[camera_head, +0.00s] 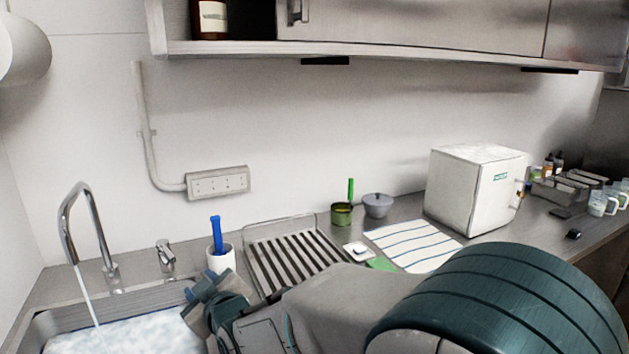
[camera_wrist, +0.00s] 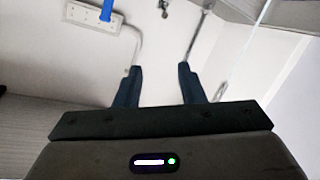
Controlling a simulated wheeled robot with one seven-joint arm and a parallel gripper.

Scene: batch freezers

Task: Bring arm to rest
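My arm reaches from the lower right of the head view across the counter toward the sink. My gripper (camera_wrist: 157,82) shows in the wrist view with its two dark fingers apart and nothing between them. In the head view my gripper is at the right edge of the sink (camera_head: 36,325), close in front of a white cup (camera_head: 221,260) that holds a blue-handled tool (camera_head: 216,233).
Water runs from the tall faucet (camera_head: 66,225) into the sink. A shelf cabinet (camera_head: 400,52) hangs above.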

